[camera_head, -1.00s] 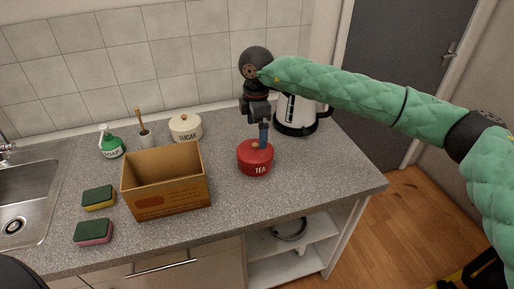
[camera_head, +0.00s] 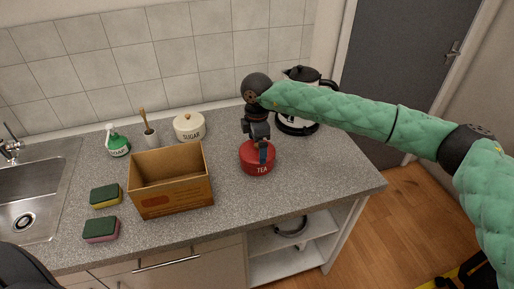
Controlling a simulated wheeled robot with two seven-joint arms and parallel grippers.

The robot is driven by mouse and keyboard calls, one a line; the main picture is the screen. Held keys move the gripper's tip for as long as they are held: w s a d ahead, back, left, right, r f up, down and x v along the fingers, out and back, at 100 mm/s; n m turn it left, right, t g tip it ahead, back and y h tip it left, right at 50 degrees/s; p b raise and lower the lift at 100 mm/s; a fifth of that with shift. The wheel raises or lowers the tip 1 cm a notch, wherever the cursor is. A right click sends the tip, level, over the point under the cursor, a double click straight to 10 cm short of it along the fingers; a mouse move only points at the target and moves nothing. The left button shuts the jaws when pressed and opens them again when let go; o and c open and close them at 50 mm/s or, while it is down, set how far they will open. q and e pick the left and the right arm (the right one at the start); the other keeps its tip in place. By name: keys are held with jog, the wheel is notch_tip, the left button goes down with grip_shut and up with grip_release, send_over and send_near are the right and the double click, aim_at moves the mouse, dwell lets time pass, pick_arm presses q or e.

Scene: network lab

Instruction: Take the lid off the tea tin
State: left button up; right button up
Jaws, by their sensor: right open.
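The red tea tin (camera_head: 257,160) stands upright on the grey counter, with "TEA" in white on its front. Its red lid (camera_head: 247,147) is on it. My right gripper (camera_head: 264,155) comes down from above over the lid, its jaws apart around the lid's middle. The lid's knob is hidden behind the gripper. A dark shape at the lower left edge may be part of my left arm; my left gripper is not in view.
An open cardboard box (camera_head: 172,190) stands left of the tin, and a sugar tin (camera_head: 189,128) behind it. A kettle (camera_head: 297,112) stands behind my right arm. Two sponges (camera_head: 104,196) (camera_head: 101,230), a soap bottle (camera_head: 117,143) and a sink are at left. Counter right of the tin is clear.

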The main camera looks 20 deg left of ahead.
jog(key=shift+f, duration=0.1)
jog(key=c, duration=1.2)
jog(key=shift+s, duration=0.1)
jog(key=shift+c, duration=0.2)
